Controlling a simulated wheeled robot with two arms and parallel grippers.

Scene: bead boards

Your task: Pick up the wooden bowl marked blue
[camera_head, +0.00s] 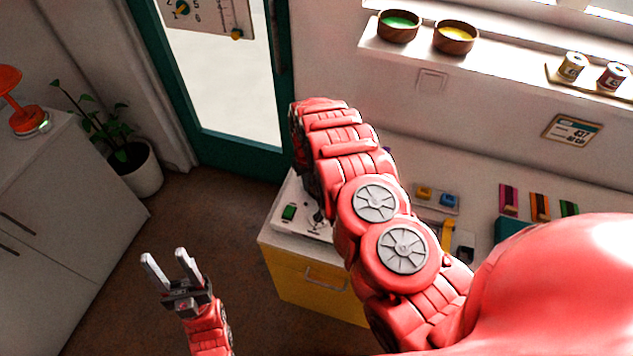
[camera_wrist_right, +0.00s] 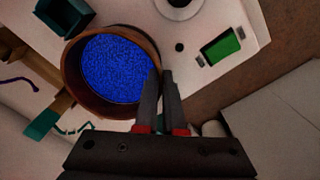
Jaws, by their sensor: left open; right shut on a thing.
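The wooden bowl marked blue (camera_wrist_right: 105,109) shows in the right wrist view, filled with blue beads. My right gripper (camera_wrist_right: 161,76) is shut on its rim at the bowl's right side. In the head view my right arm hides this bowl and the right gripper. I cannot tell how far the bowl is above the surface below it. My left gripper (camera_head: 168,257) is open and empty, over the floor at the lower left of the head view.
Wooden bowls with green (camera_head: 398,28) and yellow (camera_head: 455,40) contents stand on the windowsill, with two small cans to their right. A white counter with a yellow drawer (camera_head: 312,284) holds a board with a green piece. A potted plant (camera_head: 138,168) stands by the door.

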